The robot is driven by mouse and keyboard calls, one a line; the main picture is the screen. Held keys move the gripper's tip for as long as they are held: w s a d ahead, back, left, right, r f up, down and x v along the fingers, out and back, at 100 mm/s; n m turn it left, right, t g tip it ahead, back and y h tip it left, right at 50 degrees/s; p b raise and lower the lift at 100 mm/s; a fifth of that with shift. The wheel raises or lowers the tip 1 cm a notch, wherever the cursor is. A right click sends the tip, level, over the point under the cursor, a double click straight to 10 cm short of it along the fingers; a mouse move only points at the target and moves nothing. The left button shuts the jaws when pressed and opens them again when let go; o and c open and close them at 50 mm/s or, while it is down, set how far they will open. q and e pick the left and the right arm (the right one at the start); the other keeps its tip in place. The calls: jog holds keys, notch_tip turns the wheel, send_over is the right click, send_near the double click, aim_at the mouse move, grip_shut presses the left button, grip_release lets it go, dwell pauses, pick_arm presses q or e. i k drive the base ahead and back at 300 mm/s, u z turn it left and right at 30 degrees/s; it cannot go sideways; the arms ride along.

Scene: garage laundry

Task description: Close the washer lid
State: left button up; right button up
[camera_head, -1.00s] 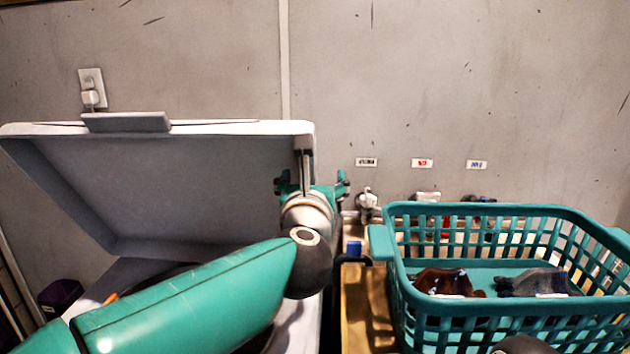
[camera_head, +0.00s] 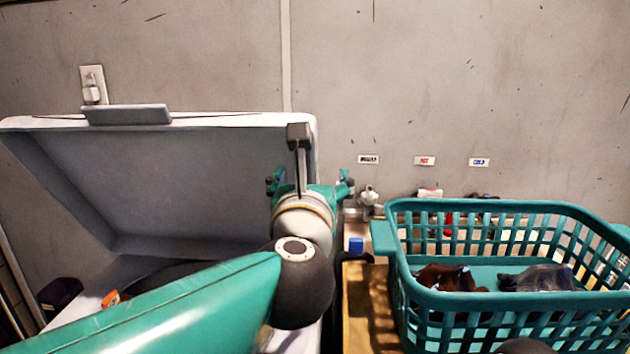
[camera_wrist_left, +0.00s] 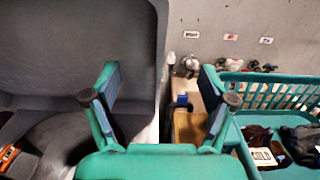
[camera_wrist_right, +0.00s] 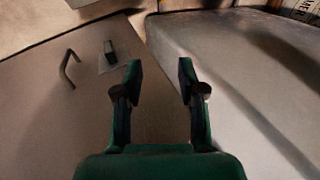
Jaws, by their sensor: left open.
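The washer lid (camera_head: 200,180) is a grey panel with a pale rim, standing raised and tilted back in the head view. Its inner face also shows in the left wrist view (camera_wrist_left: 65,55). My left gripper (camera_head: 310,182) is at the lid's right edge. In the left wrist view my left gripper (camera_wrist_left: 162,85) has its fingers apart, with the lid's edge running between them in the picture; I cannot tell whether they touch it. My right gripper (camera_wrist_right: 160,75) is open and empty, above grey surfaces. My left arm hides much of the washer opening.
A teal laundry basket (camera_head: 480,300) with dark clothes stands right of the washer on a wooden surface (camera_head: 365,310). A blue-capped item (camera_head: 356,245) and a tap (camera_head: 369,195) are between them. The wall is close behind. A handle (camera_wrist_right: 68,70) shows in the right wrist view.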

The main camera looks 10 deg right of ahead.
aim_at(143, 180)
jog(key=z, duration=0.05)
jog(key=k, duration=1)
jog(key=u, duration=0.05)
